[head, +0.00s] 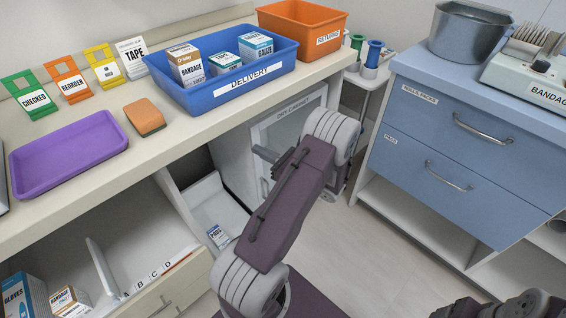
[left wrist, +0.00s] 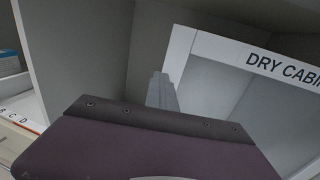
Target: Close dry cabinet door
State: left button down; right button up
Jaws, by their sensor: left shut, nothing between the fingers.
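The dry cabinet (head: 233,158) stands under the counter, in the middle of the head view. Its door, a pale frame around a glass pane, carries the label "DRY CABINET" (head: 294,107). In the left wrist view the door's frame (left wrist: 183,52) and pane fill the right side. How far the door stands open is hard to tell. My left gripper (head: 265,153) is shut and empty, at the left edge of the door frame in the head view. In the wrist view its fingers (left wrist: 160,90) overlap that edge; contact cannot be judged. My left forearm hides the door's lower part.
The counter (head: 170,128) overhangs the cabinet, with a blue delivery tray (head: 250,93) above. A shelf with a small box (head: 218,236) lies left of the cabinet. Blue drawers (head: 455,150) stand right. Open floor (head: 365,260) lies between. Part of my right arm shows bottom right.

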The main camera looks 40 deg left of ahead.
pick_arm(q)
jog(key=shift+a+r, duration=0.1)
jog(key=shift+r, duration=0.2)
pick_arm(e)
jog(key=shift+r, duration=0.15)
